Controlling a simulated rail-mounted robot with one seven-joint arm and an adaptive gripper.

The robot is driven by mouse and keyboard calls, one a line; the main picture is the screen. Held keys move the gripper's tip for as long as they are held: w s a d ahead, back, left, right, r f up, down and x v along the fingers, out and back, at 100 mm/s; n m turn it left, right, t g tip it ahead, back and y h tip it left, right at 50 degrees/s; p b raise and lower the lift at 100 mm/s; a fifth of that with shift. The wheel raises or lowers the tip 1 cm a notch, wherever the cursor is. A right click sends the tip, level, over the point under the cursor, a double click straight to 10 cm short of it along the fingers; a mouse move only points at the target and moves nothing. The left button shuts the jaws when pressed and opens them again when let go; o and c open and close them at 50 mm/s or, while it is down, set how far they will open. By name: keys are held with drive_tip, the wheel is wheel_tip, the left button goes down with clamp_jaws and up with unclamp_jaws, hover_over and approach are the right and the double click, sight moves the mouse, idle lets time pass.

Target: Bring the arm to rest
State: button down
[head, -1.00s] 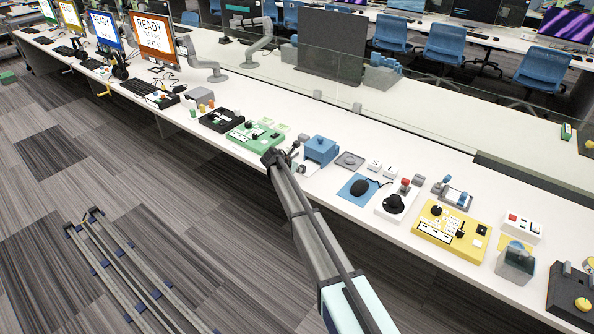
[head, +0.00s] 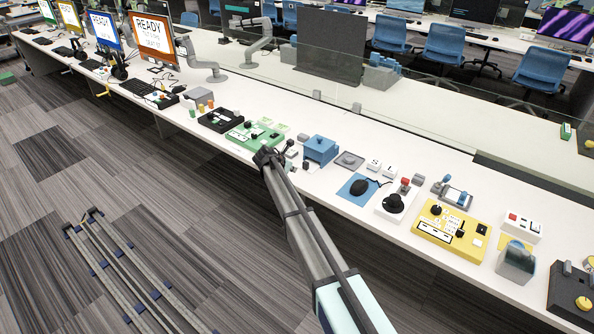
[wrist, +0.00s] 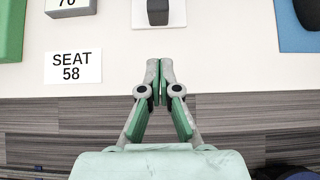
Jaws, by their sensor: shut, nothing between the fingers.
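In the wrist view my gripper (wrist: 159,83) is shut with its fingertips together and nothing between them. It hangs over the front edge of the white desk (wrist: 240,80). In the head view my arm reaches up from the bottom to the desk's front edge, and the wrist end of the arm hides the gripper's fingers. A label reading "SEAT 58" (wrist: 72,67) lies left of the fingertips in the wrist view. A dark block on a white base (wrist: 158,12) sits beyond the fingertips, apart from them.
The green control panel (head: 255,135) lies left of my wrist, the blue box (head: 320,149) to its right. Further right are a black mouse on a blue pad (head: 358,188), a joystick (head: 393,203) and a yellow panel (head: 450,230). A glass divider runs behind. Open carpet (head: 150,190) lies in front.

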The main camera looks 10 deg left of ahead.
drive_tip(key=s+a+r+m+b, duration=0.2)
drive_tip(key=s+a+r+m, duration=0.1)
drive_tip(key=s+r, duration=0.15)
drive_tip(key=s+d+f+m+g+y, duration=0.1)
drive_tip(key=s+d+f+m+g, duration=0.1)
drive_tip(key=s+d+f+m, duration=0.45)
drive_tip(key=s+d+f+m+g, duration=0.2)
drive_tip(key=s+d+f+m, duration=0.1)
drive_tip(key=s+f, duration=0.6)
drive_tip(key=s+d+f+m+g+y, duration=0.1)
drive_tip(key=s+d+f+m+g, duration=0.1)
drive_tip(key=s+d+f+m, duration=0.55)
drive_tip(key=s+d+f+m+g+y, duration=0.1)
drive_tip(key=s+d, duration=0.4)
drive_tip(key=s, duration=1.1)
drive_tip(key=s+d+f+m+g+y, duration=0.1)
drive_tip(key=s+d+f+m+g, duration=0.3)
drive_tip(key=s, duration=1.3)
drive_tip(key=s+d+f+m+g, duration=0.3)
drive_tip(key=s+d, duration=0.4)
drive_tip(key=s, duration=0.9)
wheel_tip(320, 180, down, 3)
drive_tip(key=shift+s+r+m+y, duration=0.15)
drive_tip(key=shift+m+y, duration=0.25)
drive_tip(key=shift+m, duration=0.4)
